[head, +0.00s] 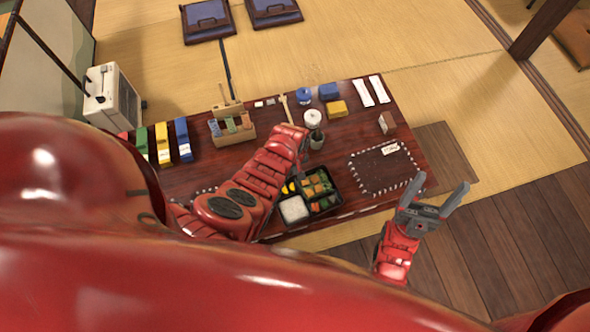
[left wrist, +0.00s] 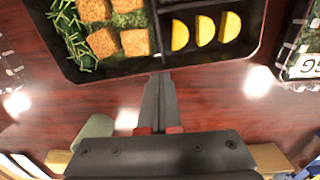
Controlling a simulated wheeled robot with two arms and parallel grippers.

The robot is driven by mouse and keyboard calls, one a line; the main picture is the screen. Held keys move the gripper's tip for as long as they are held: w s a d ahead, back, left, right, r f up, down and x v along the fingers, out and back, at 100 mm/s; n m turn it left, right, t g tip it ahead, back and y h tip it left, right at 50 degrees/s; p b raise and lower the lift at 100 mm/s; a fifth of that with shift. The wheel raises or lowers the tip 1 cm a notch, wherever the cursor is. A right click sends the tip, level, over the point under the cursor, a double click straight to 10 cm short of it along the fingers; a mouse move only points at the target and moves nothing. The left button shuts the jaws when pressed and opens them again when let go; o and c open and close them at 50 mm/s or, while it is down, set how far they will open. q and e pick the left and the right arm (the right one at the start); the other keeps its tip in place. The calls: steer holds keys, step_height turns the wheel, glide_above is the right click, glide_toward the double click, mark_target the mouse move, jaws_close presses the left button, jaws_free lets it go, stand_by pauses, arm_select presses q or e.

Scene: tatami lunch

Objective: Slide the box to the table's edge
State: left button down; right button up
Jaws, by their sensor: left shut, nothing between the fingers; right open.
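The box is a black bento box (head: 309,207) with rice, greens and other food in compartments. It lies near the table's front edge in the head view. In the left wrist view the box (left wrist: 215,57) fills the top, with brown cubes, greens and yellow slices inside. My left gripper (head: 303,160) reaches over to the box's far side; its fingertips are hard to make out there. In the left wrist view its shut, empty fingers (left wrist: 159,78) point at the box's wall. I cannot tell whether they touch it. My right gripper (head: 441,183) is open and empty, right of the table.
Cushions (head: 207,20) lie on the tatami behind.

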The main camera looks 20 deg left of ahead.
arm_select(q)
steer(key=shift+r, duration=0.5)
step_height(320, 180, up, 16)
steer(key=p, duration=0.1)
